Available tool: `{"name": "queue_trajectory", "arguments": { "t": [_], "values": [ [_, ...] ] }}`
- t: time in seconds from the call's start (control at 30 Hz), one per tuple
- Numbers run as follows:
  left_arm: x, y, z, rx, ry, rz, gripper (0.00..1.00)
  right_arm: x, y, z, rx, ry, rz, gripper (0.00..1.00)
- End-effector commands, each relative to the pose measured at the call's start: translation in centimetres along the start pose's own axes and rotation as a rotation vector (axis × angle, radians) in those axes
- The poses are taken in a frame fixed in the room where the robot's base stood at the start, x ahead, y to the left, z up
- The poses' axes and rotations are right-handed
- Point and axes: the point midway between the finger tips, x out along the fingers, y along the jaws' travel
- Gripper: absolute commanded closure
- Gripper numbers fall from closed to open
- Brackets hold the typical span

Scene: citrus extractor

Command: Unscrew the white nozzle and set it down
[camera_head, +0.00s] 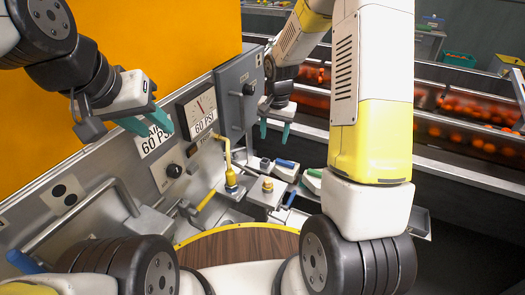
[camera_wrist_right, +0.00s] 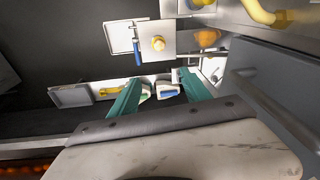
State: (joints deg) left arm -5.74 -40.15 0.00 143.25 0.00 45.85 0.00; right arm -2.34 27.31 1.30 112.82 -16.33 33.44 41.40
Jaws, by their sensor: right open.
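I cannot clearly make out a white nozzle in either view. A bent yellow pipe (camera_head: 228,155) comes off the machine panel and runs down to a fitting with a blue band (camera_head: 232,189). Part of a yellow pipe shows at the top right of the right wrist view (camera_wrist_right: 258,12). My right gripper (camera_head: 275,130) is open and empty, right of the pipe; its teal fingers also show in the wrist view (camera_wrist_right: 160,97). My left gripper (camera_head: 146,122) has its teal fingers apart in front of the panel by the 60 PSI label, with nothing visible between them.
A metal block (camera_head: 258,197) carries a yellow fitting (camera_head: 267,184). White trays with blue (camera_head: 286,163) and green (camera_head: 314,173) items lie right of it. A round wooden top (camera_head: 240,246) is in front.

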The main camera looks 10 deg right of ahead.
Motion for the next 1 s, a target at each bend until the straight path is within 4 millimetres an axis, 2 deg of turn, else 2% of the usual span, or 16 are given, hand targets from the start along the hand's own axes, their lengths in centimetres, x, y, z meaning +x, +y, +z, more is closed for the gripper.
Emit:
{"name": "queue_trajectory", "arguments": {
  "t": [0.03, 0.1, 0.2, 0.3, 0.4, 0.67, 1.0],
  "values": [
    [0.0, 0.0, 0.0, 0.000, 0.000, 0.000, 0.64, 2.8, -0.2, -0.1, 0.020, -0.025, 0.017, 0.44],
    [0.0, 0.0, 0.0, 0.000, 0.000, 0.000, 0.64, 5.9, -0.5, -0.2, 0.050, -0.045, 0.034, 0.44],
    [0.0, 0.0, 0.0, 0.000, 0.000, 0.000, 0.64, 9.9, -0.8, -0.1, 0.088, -0.072, 0.055, 0.44],
    [0.0, 0.0, 0.0, 0.000, 0.000, 0.000, 0.64, 13.1, -0.9, 0.2, 0.117, -0.091, 0.070, 0.44],
    [0.0, 0.0, 0.0, 0.000, -0.001, 0.000, 0.64, 15.1, -0.9, 0.5, 0.136, -0.103, 0.081, 0.44],
    [0.0, 0.0, 0.0, 0.000, 0.000, 0.000, 0.64, 17.9, -0.8, 1.0, 0.151, -0.112, 0.089, 0.44],
    [0.0, 0.0, 0.0, 0.000, 0.000, 0.000, 0.64, 22.8, -0.4, 1.5, 0.149, -0.111, 0.088, 0.44]
  ]
}}
